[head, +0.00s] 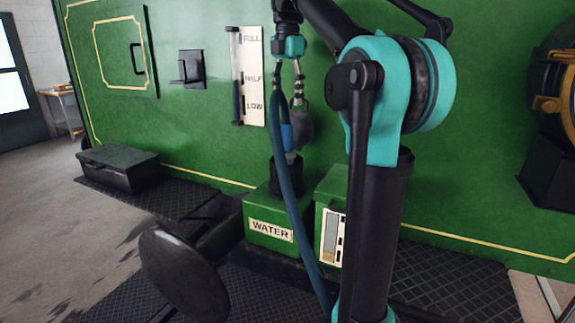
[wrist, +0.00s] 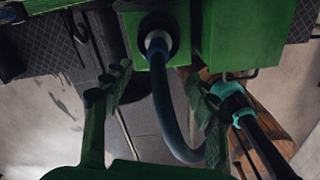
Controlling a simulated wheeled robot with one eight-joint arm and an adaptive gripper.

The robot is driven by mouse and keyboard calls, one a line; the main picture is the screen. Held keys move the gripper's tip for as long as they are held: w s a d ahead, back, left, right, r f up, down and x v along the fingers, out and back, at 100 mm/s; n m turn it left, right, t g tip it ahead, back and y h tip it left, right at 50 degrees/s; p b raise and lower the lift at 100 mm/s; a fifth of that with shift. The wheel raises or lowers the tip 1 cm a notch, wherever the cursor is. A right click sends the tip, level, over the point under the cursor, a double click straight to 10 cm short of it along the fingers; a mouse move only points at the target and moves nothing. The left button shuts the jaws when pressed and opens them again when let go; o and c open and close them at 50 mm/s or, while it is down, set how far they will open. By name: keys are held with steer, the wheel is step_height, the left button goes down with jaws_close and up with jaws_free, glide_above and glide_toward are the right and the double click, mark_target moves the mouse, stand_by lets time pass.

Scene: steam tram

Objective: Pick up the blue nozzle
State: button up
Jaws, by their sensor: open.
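The blue nozzle (head: 287,137) stands upright above the black filler neck (head: 285,176) on the green WATER box (head: 270,226). A dark blue hose (head: 284,190) loops up beside it and runs down to the floor. In the wrist view the nozzle (wrist: 156,44) shows a pale ring at the dark round opening, and its hose (wrist: 166,112) curves down to the right. My gripper (head: 289,99) is open and empty, pointing down just above the nozzle. In the wrist view its fingers (wrist: 160,88) are spread on either side of the hose. I cannot tell whether they touch it.
A second green box (head: 331,190) with a gauge stands close to the right of the WATER box. The green tram wall (head: 200,130) with a level gauge (head: 249,78) rises behind. A black lever or pedal (head: 186,272) is in front. A dark box (head: 118,168) stands at left.

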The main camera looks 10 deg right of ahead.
mark_target(286, 140)
step_height(286, 140, down, 14)
steer(key=shift+w+a+r, duration=0.1)
steer(key=shift+a+r, duration=0.05)
jaws_close()
stand_by(0.8)
